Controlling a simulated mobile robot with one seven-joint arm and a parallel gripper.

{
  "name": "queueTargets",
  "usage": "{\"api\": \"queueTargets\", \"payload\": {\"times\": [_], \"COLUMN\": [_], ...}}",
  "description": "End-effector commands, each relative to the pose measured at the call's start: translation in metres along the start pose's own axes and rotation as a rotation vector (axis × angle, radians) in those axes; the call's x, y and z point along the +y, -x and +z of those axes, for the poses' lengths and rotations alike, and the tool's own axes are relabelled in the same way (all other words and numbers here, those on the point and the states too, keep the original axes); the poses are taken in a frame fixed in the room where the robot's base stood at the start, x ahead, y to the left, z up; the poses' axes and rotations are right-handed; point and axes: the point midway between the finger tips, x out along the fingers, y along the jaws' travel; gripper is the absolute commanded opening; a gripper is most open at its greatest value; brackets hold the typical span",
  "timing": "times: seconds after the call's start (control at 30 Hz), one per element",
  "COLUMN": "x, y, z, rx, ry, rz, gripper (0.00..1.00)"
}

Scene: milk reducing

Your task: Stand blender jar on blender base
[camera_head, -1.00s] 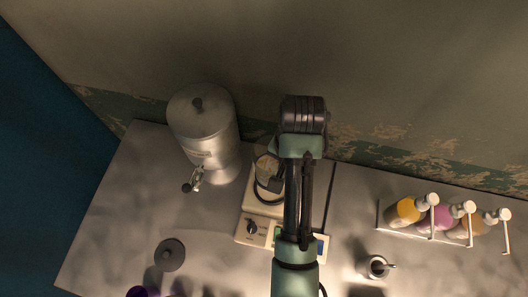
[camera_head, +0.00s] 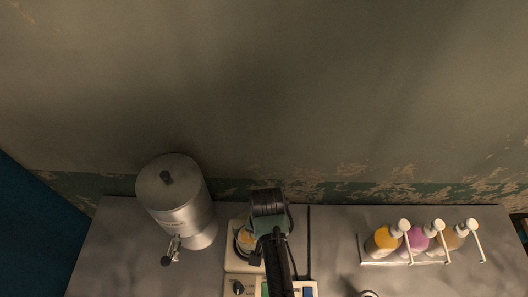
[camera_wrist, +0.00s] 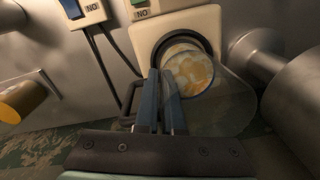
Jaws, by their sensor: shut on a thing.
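The blender jar (camera_wrist: 222,100) is clear, with pale yellow chunks inside and a dark handle. It also shows in the head view (camera_head: 244,238), partly behind my arm. My gripper (camera_wrist: 162,82) is shut on the jar at its handle side. The cream blender base (camera_wrist: 144,36) with a dark round seat lies under the jar in the wrist view. The base also shows in the head view (camera_head: 236,267), near the wall. The jar looks roughly upright over the seat. I cannot tell whether its bottom touches the base.
A metal dispenser with a tap (camera_head: 178,205) stands close to the left of the base. A cream device (camera_wrist: 82,12) with cords is beside the base.

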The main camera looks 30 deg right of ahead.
Motion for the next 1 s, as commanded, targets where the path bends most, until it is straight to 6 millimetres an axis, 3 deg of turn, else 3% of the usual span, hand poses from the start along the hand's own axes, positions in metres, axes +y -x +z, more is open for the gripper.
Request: {"api": "queueTargets", "payload": {"times": [0.17, 0.2, 0.33, 0.73, 0.87, 1.0], "x": [0.000, 0.000, 0.000, 0.000, -0.001, -0.001], "y": [-0.003, -0.003, -0.003, 0.004, 0.021, 0.049], "z": [-0.001, 0.000, 0.000, -0.001, -0.001, -0.002], "rx": [0.002, 0.000, 0.000, 0.002, 0.004, 0.006], "ry": [0.000, 0.000, 0.000, 0.000, 0.001, 0.001], "rz": [-0.001, 0.000, 0.000, -0.001, -0.002, -0.003], "gripper": [0.00, 0.11, 0.34, 0.36, 0.36, 0.36]}}
